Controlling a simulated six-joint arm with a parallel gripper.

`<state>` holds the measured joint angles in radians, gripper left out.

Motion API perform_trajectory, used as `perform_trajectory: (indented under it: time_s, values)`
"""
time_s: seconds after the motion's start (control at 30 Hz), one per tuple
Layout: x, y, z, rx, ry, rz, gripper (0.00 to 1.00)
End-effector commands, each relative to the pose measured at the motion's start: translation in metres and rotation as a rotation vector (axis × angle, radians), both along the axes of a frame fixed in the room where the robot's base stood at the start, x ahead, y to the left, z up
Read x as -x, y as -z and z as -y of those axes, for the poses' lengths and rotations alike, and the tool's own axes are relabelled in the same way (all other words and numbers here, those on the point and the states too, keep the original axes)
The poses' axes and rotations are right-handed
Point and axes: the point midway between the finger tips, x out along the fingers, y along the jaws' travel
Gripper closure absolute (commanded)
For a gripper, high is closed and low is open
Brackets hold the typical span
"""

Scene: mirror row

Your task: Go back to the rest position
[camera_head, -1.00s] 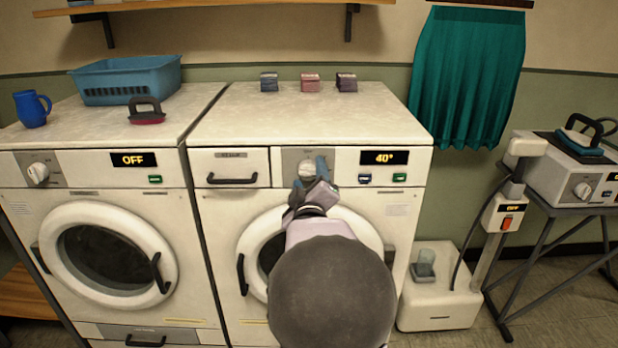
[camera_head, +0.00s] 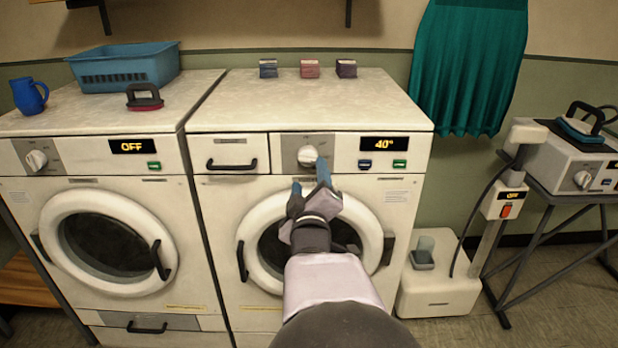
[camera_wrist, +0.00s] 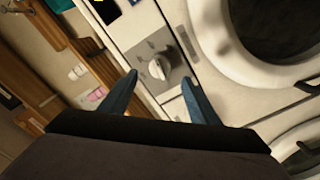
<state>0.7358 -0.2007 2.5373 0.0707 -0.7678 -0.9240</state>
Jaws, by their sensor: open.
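My gripper (camera_head: 311,183) is in front of the right washing machine (camera_head: 230,215), just below its dial (camera_head: 307,156). Its two blue fingers are spread apart with nothing between them. In the wrist view my gripper (camera_wrist: 158,92) also shows open, with the dial (camera_wrist: 158,66) visible beyond the fingertips and apart from them.
The left washing machine (camera_head: 30,195) shows OFF. On top stand a blue basket (camera_head: 125,68), a blue jug (camera_head: 29,95) and a red-based brush (camera_head: 144,98). Three small boxes (camera_head: 310,69) sit on the right machine. An iron (camera_head: 582,124) and a white unit (camera_head: 440,295) stand at the right.

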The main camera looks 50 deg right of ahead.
Motion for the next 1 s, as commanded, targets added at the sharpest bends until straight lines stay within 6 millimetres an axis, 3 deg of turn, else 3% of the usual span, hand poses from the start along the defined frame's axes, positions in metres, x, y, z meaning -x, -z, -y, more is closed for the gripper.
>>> perform_trajectory:
  time_s: [0.37, 0.5, 0.57, 0.77, 0.9, 1.0]
  values:
    - [0.0, 0.0, 0.0, -0.005, 0.0, 0.005, 0.44]
    - [0.0, 0.007, 0.0, -0.086, -0.001, 0.047, 0.44]
    - [0.0, 0.022, -0.001, -0.176, 0.002, 0.05, 0.44]
    - [0.011, 0.102, -0.019, -0.575, 0.06, -0.013, 0.44]
    - [0.036, 0.162, -0.048, -0.875, 0.163, -0.1, 0.44]
    - [0.06, 0.197, -0.072, -1.056, 0.257, -0.174, 0.44]
